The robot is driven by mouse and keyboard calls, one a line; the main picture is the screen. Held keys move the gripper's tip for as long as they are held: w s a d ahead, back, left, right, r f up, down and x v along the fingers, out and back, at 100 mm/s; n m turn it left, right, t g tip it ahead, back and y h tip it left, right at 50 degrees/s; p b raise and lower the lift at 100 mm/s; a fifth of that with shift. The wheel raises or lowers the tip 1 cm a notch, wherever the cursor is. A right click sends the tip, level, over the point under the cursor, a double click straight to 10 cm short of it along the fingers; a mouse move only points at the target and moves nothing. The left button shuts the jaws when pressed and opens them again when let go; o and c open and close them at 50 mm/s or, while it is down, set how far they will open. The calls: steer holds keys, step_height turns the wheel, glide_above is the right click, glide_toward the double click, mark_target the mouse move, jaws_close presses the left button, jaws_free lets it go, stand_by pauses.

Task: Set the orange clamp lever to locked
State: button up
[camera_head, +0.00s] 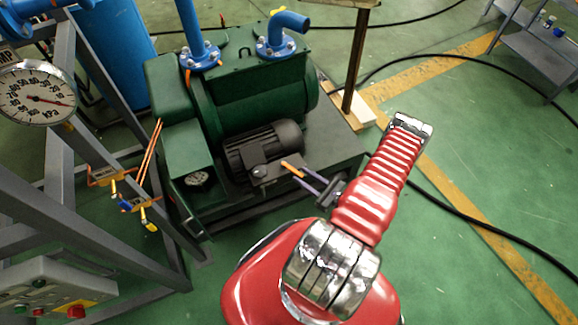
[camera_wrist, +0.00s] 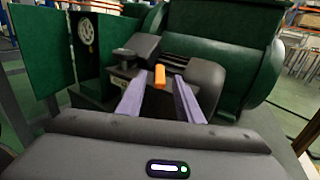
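The orange clamp lever (camera_head: 291,169) sits on a small grey bracket (camera_head: 272,174) in front of the black motor of the green pump. In the wrist view the lever (camera_wrist: 159,77) stands up in the middle, between and a little beyond the two purple fingers. My gripper (camera_head: 301,177) reaches in from the right in the head view. It is open, and the wrist view shows a gap on each side of the lever. No contact shows. The lever's lower end and pivot are hard to make out.
The black motor (camera_head: 263,146) and green pump body (camera_head: 262,95) stand close behind the lever. A grey frame with small valves (camera_head: 105,175) stands further left. A wooden block with a post (camera_head: 347,107) is behind right.

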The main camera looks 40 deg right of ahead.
mark_target(286, 165)
steer(key=shift+w+a, duration=0.25)
steer(key=shift+w, duration=1.05)
steer(key=shift+w+a, duration=0.25)
steer(key=shift+w, duration=1.05)
steer(key=shift+w+a, duration=0.25)
steer(key=shift+w, duration=1.05)
steer(key=shift+c, duration=0.2)
jaws_close()
steer(key=shift+d, duration=0.1)
